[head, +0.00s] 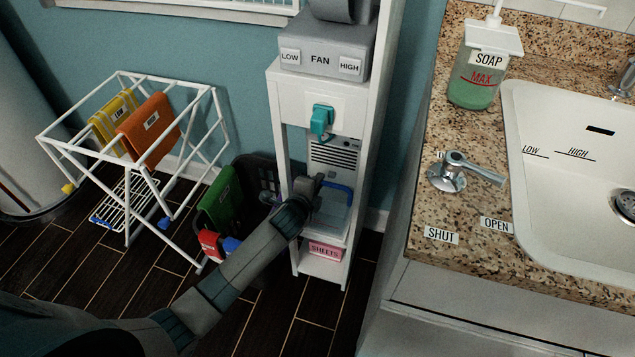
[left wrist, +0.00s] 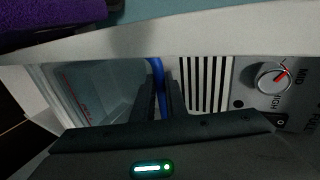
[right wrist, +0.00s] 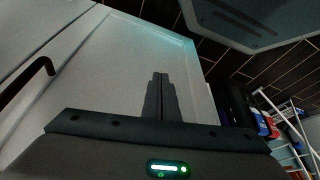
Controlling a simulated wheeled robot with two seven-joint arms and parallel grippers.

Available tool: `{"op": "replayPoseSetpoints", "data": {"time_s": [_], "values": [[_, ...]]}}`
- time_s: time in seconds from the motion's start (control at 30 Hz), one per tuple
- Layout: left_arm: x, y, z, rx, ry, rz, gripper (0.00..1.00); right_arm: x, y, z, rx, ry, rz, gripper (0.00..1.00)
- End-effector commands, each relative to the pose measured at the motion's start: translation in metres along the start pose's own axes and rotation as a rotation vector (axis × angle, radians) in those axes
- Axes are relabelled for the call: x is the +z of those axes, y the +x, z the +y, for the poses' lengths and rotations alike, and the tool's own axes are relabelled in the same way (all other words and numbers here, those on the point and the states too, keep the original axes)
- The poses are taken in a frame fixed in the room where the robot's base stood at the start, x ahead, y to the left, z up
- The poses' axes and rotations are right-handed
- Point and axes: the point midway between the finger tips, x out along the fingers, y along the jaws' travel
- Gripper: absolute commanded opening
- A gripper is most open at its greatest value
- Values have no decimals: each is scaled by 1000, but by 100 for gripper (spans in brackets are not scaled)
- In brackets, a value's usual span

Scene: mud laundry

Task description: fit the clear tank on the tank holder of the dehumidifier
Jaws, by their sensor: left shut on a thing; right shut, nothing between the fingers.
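The dehumidifier (head: 338,152) stands in the narrow white shelf unit; its dark grille (left wrist: 205,85) and its knob (left wrist: 274,78) show in the left wrist view. The clear tank (head: 331,219) is just below the grille, inside the shelf bay. It also shows in the left wrist view (left wrist: 95,88). My left gripper (head: 318,184) is shut on the tank's blue handle (left wrist: 157,82). The tank holder is hidden, and I cannot tell whether the tank touches it. My right gripper (right wrist: 158,82) is shut and empty in front of a pale cabinet.
The shelf unit's white posts (head: 285,175) edge the bay closely. A pink sheets box (head: 325,250) lies on the shelf below. A dark basket (head: 262,180) and white drying rack (head: 130,130) stand left. The granite sink counter (head: 420,210) is right.

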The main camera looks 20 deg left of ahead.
Motion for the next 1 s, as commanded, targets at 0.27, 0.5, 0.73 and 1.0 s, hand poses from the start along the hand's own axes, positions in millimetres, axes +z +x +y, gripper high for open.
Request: {"op": "replayPoseSetpoints", "data": {"time_s": [0.27, 0.5, 0.73, 1.0], "values": [[0, 0, -1, -2, 0, 0, 29, 2, 0, 0, -1, 0, -4, 0], [0, 0, -1, -1, 0, 0, 34, 2, 0, 0, 0, 0, -6, 0], [0, 0, 0, 1, 0, 0, 62, 2, 0, 0, 0, 0, -7, 0], [0, 0, 0, 0, 0, 0, 62, 2, 0, 0, 0, 0, -7, 0]]}}
